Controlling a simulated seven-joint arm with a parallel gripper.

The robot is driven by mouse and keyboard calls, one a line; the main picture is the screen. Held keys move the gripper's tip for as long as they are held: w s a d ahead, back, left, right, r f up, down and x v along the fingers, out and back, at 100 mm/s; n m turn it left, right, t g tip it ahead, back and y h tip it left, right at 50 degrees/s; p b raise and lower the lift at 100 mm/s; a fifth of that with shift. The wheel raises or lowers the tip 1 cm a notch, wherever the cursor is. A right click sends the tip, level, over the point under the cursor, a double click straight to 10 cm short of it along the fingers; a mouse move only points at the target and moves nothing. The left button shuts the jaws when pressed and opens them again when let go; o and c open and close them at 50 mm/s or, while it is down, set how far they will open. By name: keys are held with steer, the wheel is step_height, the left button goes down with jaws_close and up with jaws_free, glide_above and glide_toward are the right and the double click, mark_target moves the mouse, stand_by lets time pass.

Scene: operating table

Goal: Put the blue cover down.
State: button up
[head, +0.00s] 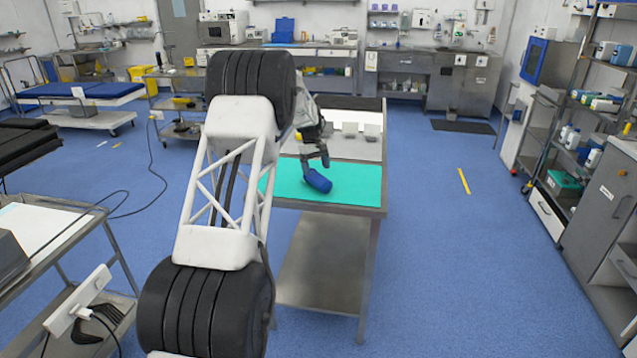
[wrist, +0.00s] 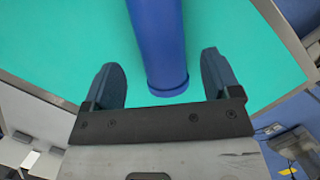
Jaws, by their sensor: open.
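The blue cover (head: 317,180) is a blue cylinder lying on its side on the green mat (head: 345,194) of the table. In the wrist view the blue cover (wrist: 158,45) runs from the top edge down to between my fingers. My gripper (head: 315,160) is right above and beside it in the head view. In the wrist view my gripper (wrist: 163,78) is open, with one finger on each side of the cover's near end and a gap on both sides. The cover's far end is out of the wrist view.
The steel table (head: 372,205) has several small pale blocks (head: 350,130) behind the mat. The mat right of the cover is clear. A steel cart (head: 60,255) stands at the left and shelves (head: 590,120) stand at the far right.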

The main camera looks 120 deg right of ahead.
mark_target(317, 175)
stand_by(0.3)
steer(key=shift+x, duration=2.6)
steer(key=shift+w, duration=0.1)
steer(key=c, duration=1.1)
steer(key=shift+r, duration=1.85)
steer(key=w+a, duration=0.3)
steer(key=a, duration=0.1)
steer(key=w+a+r, duration=0.1)
steer(key=w+a, duration=0.2)
steer(key=w, duration=0.1)
steer(key=w+a, duration=0.4)
steer(key=shift+a+r, duration=0.15)
steer(key=shift+a, duration=0.2)
